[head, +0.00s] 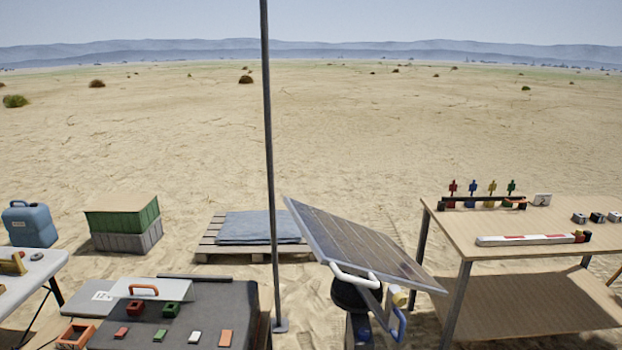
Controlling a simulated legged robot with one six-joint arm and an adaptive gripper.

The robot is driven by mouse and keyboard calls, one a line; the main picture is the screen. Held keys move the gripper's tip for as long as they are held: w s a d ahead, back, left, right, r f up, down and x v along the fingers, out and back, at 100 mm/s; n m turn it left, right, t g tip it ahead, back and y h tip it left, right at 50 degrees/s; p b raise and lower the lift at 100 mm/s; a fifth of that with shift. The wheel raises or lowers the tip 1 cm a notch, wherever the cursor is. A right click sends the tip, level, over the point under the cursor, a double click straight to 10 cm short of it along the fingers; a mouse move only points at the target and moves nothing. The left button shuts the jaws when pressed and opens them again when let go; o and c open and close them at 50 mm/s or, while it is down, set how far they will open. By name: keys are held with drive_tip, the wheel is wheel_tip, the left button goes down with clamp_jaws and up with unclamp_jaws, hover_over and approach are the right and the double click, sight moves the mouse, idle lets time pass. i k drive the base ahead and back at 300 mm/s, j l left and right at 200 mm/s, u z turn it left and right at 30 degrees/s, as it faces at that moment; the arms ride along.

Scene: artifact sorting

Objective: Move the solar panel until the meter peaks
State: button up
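The solar panel (355,242) stands tilted in the lower middle of the head view, its dark cell face sloping down to the right. A white bar handle (355,275) runs along its near edge. A dark rounded part (350,294) and a blue handle (401,325) show below the panel. I cannot make out my gripper in this view.
A thin grey pole (268,150) rises just left of the panel. The wooden table (455,225) at right holds coloured figures and a red-and-white bar (525,240). A dark bench (240,310) with small blocks lies at lower left. A pallet (225,250) stands behind. Open sand lies beyond.

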sight(337, 243)
drive_tip(key=i+l, duration=0.3)
drive_tip(key=i, duration=0.2)
drive_tip(key=i+l, duration=0.35)
drive_tip(key=i, duration=0.2)
